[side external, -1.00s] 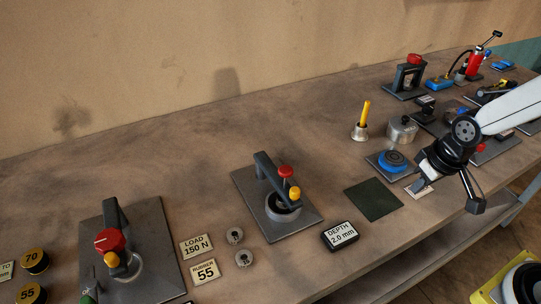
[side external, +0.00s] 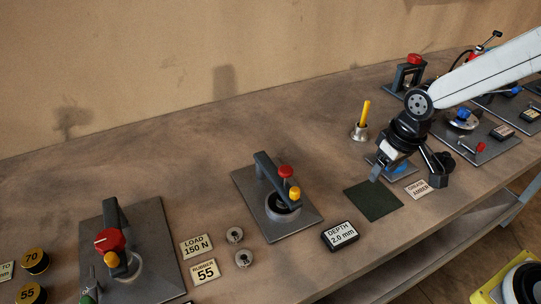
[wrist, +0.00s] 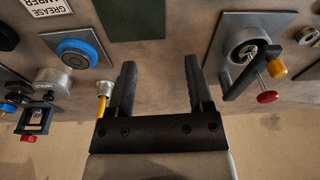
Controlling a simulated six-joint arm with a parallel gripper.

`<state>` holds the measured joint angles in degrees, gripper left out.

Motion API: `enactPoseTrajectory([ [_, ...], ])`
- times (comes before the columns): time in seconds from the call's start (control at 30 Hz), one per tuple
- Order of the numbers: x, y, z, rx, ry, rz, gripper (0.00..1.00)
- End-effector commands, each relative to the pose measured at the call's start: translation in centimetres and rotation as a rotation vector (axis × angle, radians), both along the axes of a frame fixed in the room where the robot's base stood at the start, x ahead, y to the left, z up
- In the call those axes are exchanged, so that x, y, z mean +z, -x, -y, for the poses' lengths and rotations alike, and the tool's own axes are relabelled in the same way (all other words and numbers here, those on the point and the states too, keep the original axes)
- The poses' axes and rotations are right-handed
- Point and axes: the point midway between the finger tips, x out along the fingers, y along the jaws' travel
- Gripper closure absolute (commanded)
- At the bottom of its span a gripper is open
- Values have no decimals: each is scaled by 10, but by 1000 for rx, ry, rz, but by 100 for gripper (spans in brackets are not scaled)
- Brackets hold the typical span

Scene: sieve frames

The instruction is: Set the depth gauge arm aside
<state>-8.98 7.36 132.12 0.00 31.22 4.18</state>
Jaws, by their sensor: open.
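The depth gauge arm (side external: 273,174) is a dark bar with a red knob and a yellow-tipped end. It stands on a grey base plate (side external: 251,209) and reaches over a round ring (side external: 279,208). In the wrist view the arm (wrist: 239,82) is at the upper right, with its yellow knob (wrist: 276,70) and red knob (wrist: 267,97). My gripper (side external: 408,178) is open and empty, right of the gauge and above the far right end of the dark green mat (side external: 373,201). In the wrist view my gripper's fingers (wrist: 160,66) have only bare bench between them.
A DEPTH 2.0 mm block (side external: 340,236) sits in front of the gauge. A yellow-handled metal piece (side external: 361,128) stands behind my gripper. A GREASE AMBER card (side external: 418,189) lies near the front edge. A red-knobbed fixture (side external: 110,240) stands left. The green mat is bare.

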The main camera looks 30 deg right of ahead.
Motion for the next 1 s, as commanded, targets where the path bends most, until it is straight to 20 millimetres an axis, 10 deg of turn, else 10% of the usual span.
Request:
enactPoseTrajectory([
  [0.6,40,-61,-160,181,35,-145,34],
  [1.0,42,-62,-175,193,42,-159,34],
])
